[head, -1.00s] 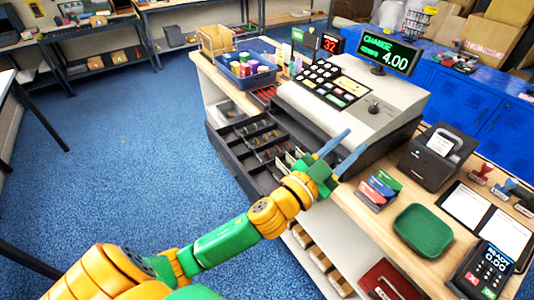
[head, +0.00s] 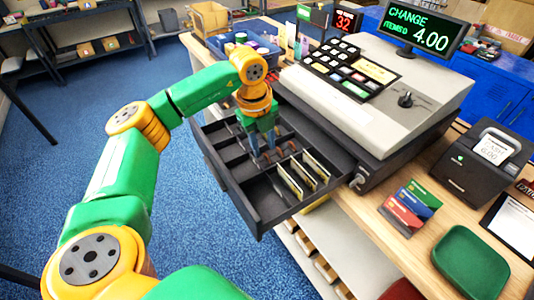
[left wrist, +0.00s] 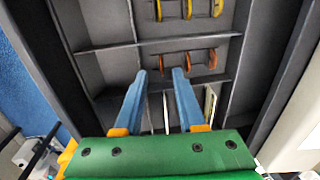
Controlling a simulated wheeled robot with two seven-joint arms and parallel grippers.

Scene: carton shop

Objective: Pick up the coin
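The open cash drawer (head: 262,211) sticks out from the register, with dark compartments. My left gripper (head: 262,152) points down into it from above. In the left wrist view its two blue fingers (left wrist: 160,74) are apart, so it is open. Copper-coloured coins stand on edge in one compartment: one coin (left wrist: 164,61) shows just beyond the fingertips, between them, and another (left wrist: 212,60) is to the right. Yellow coins (left wrist: 187,8) stand in the compartment beyond. I cannot tell whether a finger touches a coin. My right gripper is not in view.
Banknotes (head: 298,178) stand in the drawer's near right slots. The register (head: 370,95) rises behind, its display (head: 420,28) reading CHANGE 4.00. A green tray (head: 470,262), card holder (head: 412,205) and receipt printer (head: 485,160) are to the right. Drawer dividers lie close around the fingers.

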